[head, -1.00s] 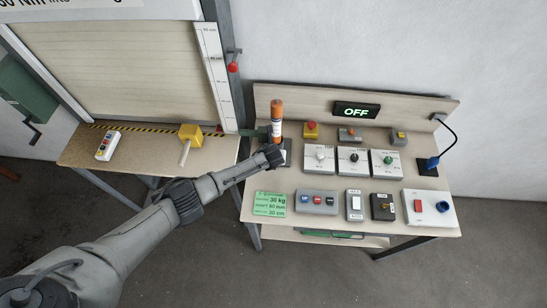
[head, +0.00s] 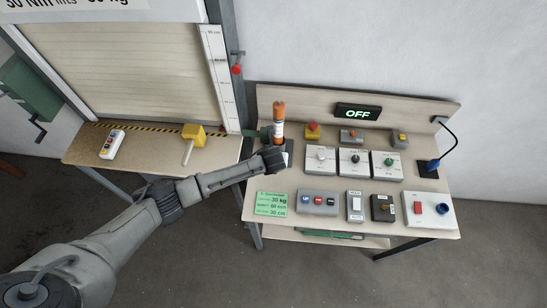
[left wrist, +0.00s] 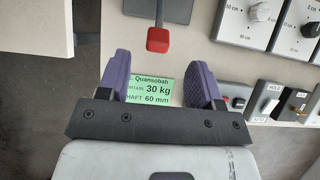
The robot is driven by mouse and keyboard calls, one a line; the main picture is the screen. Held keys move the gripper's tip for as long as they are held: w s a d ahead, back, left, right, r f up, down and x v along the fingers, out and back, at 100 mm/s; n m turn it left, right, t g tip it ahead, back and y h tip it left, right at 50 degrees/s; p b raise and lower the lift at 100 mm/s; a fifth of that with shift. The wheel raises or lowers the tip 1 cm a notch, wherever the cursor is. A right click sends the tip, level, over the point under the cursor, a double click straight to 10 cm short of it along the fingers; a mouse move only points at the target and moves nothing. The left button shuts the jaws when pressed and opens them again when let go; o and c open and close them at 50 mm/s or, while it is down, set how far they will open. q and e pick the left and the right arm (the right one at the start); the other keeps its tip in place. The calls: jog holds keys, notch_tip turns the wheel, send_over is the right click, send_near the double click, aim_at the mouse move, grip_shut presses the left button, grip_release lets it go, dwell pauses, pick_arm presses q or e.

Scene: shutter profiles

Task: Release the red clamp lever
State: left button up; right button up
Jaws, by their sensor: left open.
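A red lever end (left wrist: 158,40) on a dark bar shows in the left wrist view, just beyond my left gripper's fingers. In the head view I cannot make out this lever; my gripper and wrist cover that spot. My left gripper (left wrist: 162,78) has two purple fingers spread apart with nothing between them; the lever end is ahead of the gap, apart from the fingers. In the head view the left gripper (head: 274,158) is at the bench's left side, by the foot of an upright orange-and-white cylinder (head: 278,122) on a dark stand (head: 288,146).
The bench (head: 430,180) holds several dial boxes, switch boxes and a green card (head: 272,203). An OFF display (head: 357,111) is on its back panel. A separate red knob (head: 236,69) is on the shutter post. A yellow block (head: 193,131) sits on the left table.

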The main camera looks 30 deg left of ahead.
pick_arm(q)
jog(key=shift+v, duration=2.8)
